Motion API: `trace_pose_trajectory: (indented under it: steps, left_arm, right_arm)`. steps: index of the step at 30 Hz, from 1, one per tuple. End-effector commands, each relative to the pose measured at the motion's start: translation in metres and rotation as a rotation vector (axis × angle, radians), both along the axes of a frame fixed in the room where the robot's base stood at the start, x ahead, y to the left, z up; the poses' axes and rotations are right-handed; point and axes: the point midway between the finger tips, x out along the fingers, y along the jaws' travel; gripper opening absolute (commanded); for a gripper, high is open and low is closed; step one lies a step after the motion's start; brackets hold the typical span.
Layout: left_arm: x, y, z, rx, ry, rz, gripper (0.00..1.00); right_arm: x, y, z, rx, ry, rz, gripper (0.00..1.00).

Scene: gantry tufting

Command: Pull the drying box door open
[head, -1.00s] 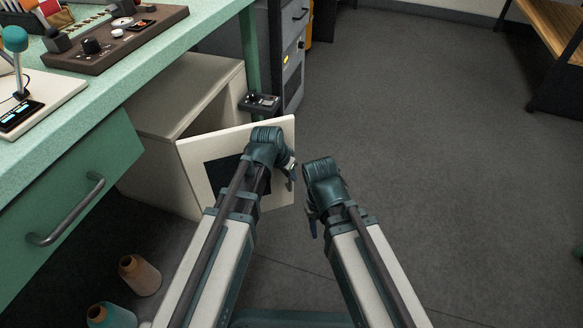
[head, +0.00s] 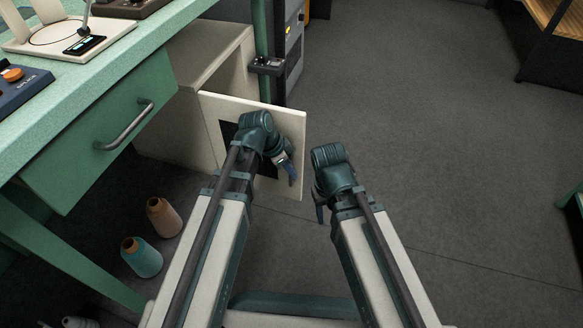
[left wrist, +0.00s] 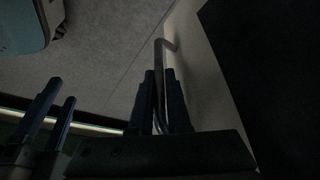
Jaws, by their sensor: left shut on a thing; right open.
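The drying box (head: 192,105) is a cream cabinet under the green table. Its door (head: 293,125), a cream panel with a dark window, stands swung open toward me. My left gripper (head: 290,172) is at the door's right side, and my left arm covers part of the panel. In the left wrist view, my left gripper (left wrist: 160,105) is shut on the door's metal bar handle (left wrist: 159,62), with a dark finger on each side of it. My right gripper (head: 319,208) is open and empty, to the right of the door and apart from it.
The green table (head: 150,55) with a closed drawer (head: 105,150) stands at left. An orange-brown cone (head: 163,217) and a teal cone (head: 142,258) of yarn stand on the floor below it. A small dark control box (head: 267,66) is by the table leg.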

Motion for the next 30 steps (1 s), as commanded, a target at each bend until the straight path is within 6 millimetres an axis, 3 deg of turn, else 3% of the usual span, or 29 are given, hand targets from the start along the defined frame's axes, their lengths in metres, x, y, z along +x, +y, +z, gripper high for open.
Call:
trace_pose_trajectory:
  steps: [17,18,20,30]
  left_arm:
    - [-0.0004,0.0015,0.0,0.0,0.0,0.003,0.0]
    - [-0.0004,0.0016,0.0,0.0,0.0,0.003,0.18]
    - [-0.0004,0.0016,0.0,0.0,0.0,0.003,0.27]
    - [-0.0008,0.0021,0.0031,0.0,0.0,0.003,0.27]
  right_arm:
    - [0.0001,0.0,0.0,0.0,0.0,0.0,0.5]
    - [0.0001,-0.0001,0.0,0.0,0.0,0.0,0.5]
    - [0.0001,0.0,0.0,0.0,0.0,0.0,0.5]
    - [0.0,0.0,0.0031,0.0,0.0,0.0,0.5]
